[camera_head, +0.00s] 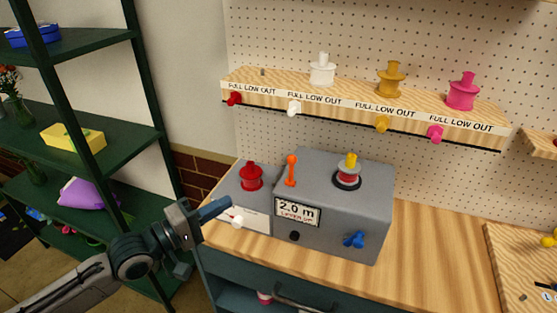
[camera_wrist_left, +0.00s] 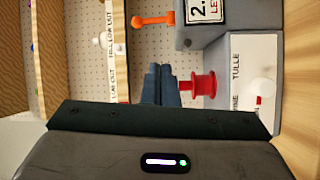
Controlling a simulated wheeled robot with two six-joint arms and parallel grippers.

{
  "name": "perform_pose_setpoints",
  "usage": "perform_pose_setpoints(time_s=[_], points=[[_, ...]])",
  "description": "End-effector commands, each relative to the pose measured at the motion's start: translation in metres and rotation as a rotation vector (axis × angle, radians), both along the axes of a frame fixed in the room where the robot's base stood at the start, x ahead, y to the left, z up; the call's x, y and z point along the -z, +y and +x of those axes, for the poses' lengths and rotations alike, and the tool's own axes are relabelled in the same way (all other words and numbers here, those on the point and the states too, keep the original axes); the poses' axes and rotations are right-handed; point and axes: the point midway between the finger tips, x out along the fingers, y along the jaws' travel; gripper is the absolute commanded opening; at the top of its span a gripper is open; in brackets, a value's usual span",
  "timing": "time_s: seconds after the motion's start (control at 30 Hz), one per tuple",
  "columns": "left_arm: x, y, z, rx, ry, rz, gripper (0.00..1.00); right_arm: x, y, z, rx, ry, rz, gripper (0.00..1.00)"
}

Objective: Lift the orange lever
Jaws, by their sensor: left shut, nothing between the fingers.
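The orange lever (camera_head: 291,170) stands upright on top of the grey machine (camera_head: 345,213), behind its small "2.0 m" display (camera_head: 297,212). The lever also shows at the top of the left wrist view (camera_wrist_left: 155,19), lying sideways in that turned picture. My left gripper (camera_head: 216,208) is in front and to the left of the machine, its blue-grey fingers together and empty. In the left wrist view the closed fingers (camera_wrist_left: 162,85) appear beside the red spool (camera_wrist_left: 200,85), apart from the lever. My right gripper is out of view.
The red spool (camera_head: 251,177) sits on the machine's left part, and a yellow-topped spool (camera_head: 349,170) on its right. A blue knob (camera_head: 354,240) is on the front. A spool shelf (camera_head: 360,105) hangs above. Green shelving (camera_head: 85,130) stands left. The wooden counter (camera_head: 430,255) is clear right of the machine.

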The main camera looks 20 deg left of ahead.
Motion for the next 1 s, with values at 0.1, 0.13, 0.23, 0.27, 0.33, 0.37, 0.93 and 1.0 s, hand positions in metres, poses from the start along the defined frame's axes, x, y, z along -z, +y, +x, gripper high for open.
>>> perform_pose_setpoints(time_s=[0.1,0.13,0.23,0.27,0.33,0.37,0.93,1.0], points=[[-0.024,-0.011,-0.009,0.053,-0.001,-0.091,0.00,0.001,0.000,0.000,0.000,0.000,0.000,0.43],[-0.027,-0.012,-0.009,0.059,-0.002,-0.102,0.00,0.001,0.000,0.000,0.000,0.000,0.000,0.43],[-0.029,-0.014,-0.008,0.062,-0.002,-0.117,0.00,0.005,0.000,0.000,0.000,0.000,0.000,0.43],[-0.028,-0.015,-0.006,0.061,-0.003,-0.117,0.00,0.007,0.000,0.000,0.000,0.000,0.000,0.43],[-0.028,-0.017,-0.002,0.059,-0.003,-0.117,0.00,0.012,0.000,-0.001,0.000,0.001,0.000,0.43],[-0.028,-0.018,0.000,0.058,-0.006,-0.117,0.00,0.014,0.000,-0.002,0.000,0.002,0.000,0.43],[-0.037,-0.047,0.041,0.059,-0.004,-0.116,0.00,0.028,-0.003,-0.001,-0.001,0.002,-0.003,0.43],[-0.038,-0.051,0.047,0.059,-0.004,-0.116,0.00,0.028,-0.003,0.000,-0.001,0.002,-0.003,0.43]])
